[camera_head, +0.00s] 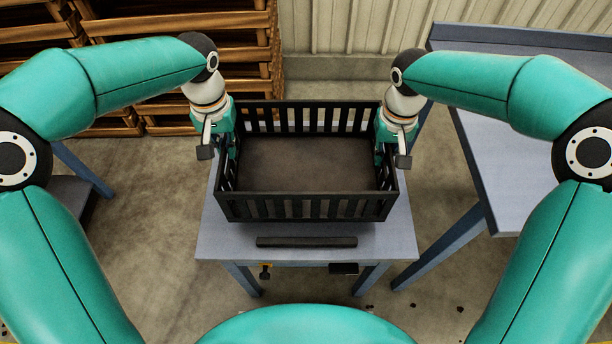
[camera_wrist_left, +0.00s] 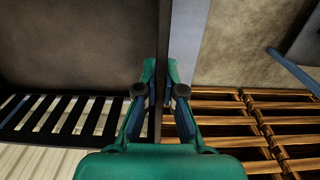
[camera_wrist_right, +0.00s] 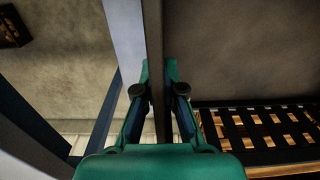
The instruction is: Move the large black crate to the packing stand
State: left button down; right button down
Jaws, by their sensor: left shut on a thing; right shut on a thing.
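The large black crate (camera_head: 306,197) is at the middle of the head view, level and looking empty, with slatted walls. It is over a small blue-grey table (camera_head: 222,235); I cannot tell whether it rests on the top or hangs just above it. My left gripper (camera_head: 230,152) is shut on the crate's left wall, which runs between its fingers (camera_wrist_left: 160,88) in the left wrist view. My right gripper (camera_head: 383,152) is shut on the right wall, between its fingers (camera_wrist_right: 158,88) in the right wrist view. Which table is the packing stand is not marked.
A larger blue-grey table (camera_head: 530,130) with a raised back edge stands at the right. A dark bar (camera_head: 306,242) lies along the small table's front. Bare floor (camera_head: 445,215) separates the two tables.

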pick_arm(q)
jog(key=shift+d, duration=0.1)
dwell(0.3)
